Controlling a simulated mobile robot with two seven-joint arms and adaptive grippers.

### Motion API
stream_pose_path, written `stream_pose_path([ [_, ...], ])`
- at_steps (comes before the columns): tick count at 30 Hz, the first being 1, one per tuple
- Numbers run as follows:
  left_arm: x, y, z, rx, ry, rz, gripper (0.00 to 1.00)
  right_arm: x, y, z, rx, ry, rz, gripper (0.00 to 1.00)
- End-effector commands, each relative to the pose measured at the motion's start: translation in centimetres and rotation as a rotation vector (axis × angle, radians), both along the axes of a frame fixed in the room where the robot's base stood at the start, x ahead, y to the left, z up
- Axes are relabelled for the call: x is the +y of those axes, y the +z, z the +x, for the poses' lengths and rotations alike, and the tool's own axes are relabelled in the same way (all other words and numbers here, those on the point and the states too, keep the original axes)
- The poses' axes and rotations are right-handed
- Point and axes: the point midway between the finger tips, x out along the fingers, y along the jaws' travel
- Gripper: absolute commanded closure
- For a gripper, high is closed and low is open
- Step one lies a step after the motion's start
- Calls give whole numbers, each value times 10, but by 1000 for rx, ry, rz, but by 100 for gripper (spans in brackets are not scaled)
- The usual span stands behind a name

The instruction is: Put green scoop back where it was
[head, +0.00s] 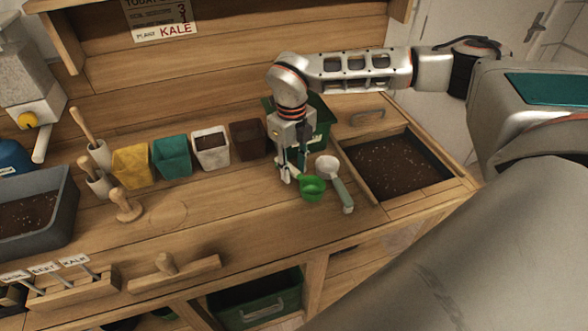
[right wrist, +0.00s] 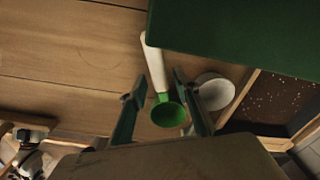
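In the right wrist view the green scoop (right wrist: 169,114) has a pale handle that runs away up the picture. My right gripper (head: 290,168) is just left of the cup, low over the counter. In the right wrist view my right gripper (right wrist: 156,92) is open, its two fingers apart on either side of the scoop's neck; I cannot tell whether either touches it.
A white scoop (head: 327,167) with a grey-green handle lies close right of the green one. A green bin (head: 322,128) stands behind my gripper. Brown, white, teal and yellow pots stand left. The sunken soil bin (head: 440,188) is right.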

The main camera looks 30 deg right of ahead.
Motion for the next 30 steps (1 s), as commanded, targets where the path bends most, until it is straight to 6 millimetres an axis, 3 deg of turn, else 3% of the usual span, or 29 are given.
stream_pose_path([
  [15,0,-6,-1,2,0,1,85,0,96,5,-4,0,1,69],
  [21,0,-7,-1,4,0,1,85,1,111,5,-2,1,0,69],
  [30,0,-7,-2,5,0,1,85,1,113,4,0,1,0,69],
])
